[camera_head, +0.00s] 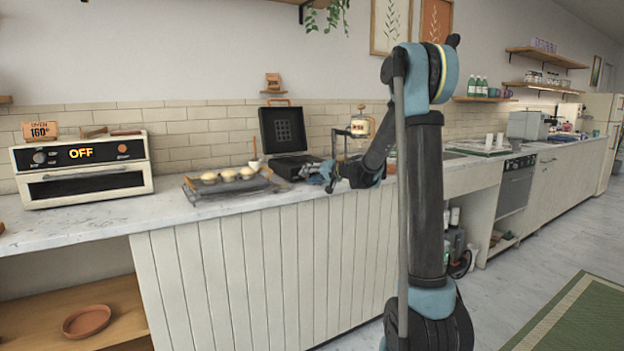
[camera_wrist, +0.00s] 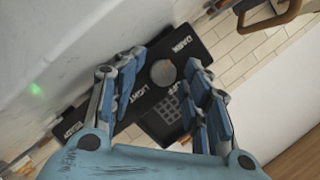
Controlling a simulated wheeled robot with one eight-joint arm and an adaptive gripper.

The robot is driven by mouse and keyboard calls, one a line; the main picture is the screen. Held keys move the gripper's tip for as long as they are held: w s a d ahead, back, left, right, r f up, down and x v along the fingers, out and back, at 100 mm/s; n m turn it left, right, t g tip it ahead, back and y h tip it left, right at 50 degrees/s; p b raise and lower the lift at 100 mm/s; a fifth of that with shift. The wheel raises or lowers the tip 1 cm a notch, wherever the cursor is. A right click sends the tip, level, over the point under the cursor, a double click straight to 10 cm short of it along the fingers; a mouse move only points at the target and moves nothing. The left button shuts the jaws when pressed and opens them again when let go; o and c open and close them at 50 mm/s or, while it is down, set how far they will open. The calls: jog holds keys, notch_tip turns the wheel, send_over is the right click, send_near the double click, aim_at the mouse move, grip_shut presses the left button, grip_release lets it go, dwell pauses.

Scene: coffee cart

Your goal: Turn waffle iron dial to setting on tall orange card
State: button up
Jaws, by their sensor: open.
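The black waffle iron (camera_head: 283,130) stands on the counter with its lid raised, showing a grid plate. In the wrist view, its black control panel (camera_wrist: 201,60) carries a round grey dial (camera_wrist: 164,73) with labels around it. DARK, OFF and LIGHT look readable, seen upside down. My gripper (camera_wrist: 163,66) is open, one finger on each side of the dial; contact cannot be told. In the head view, my gripper (camera_head: 318,171) is at the waffle iron's front right. An orange card (camera_head: 273,79) stands on a small ledge above the iron; its writing is too small to read.
A tray (camera_head: 195,196) with several pale round pieces sits left of the iron. A white oven (camera_head: 84,168) reads OFF, with an orange 160° card (camera_head: 40,130) on top. A dispenser on a stand (camera_head: 360,126) is close behind my arm, at right.

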jog(key=shift+v, duration=4)
jog(key=s+d+f+g+h, duration=0.2)
jog(key=s+d+f, duration=0.4)
jog(key=s, duration=1)
jog(key=s+d+f+g+h, duration=0.3)
jog(key=s+d+f+h, duration=0.2)
jog(key=s, duration=1.1)
jog(key=s+d+f+g+h, duration=0.2)
jog(key=s+d+f+h, duration=0.2)
jog(key=s+d+f, duration=0.5)
jog(key=s+d, duration=0.1)
jog(key=s, duration=0.6)
jog(key=shift+d+n, duration=0.3)
jog(key=shift+f, duration=0.1)
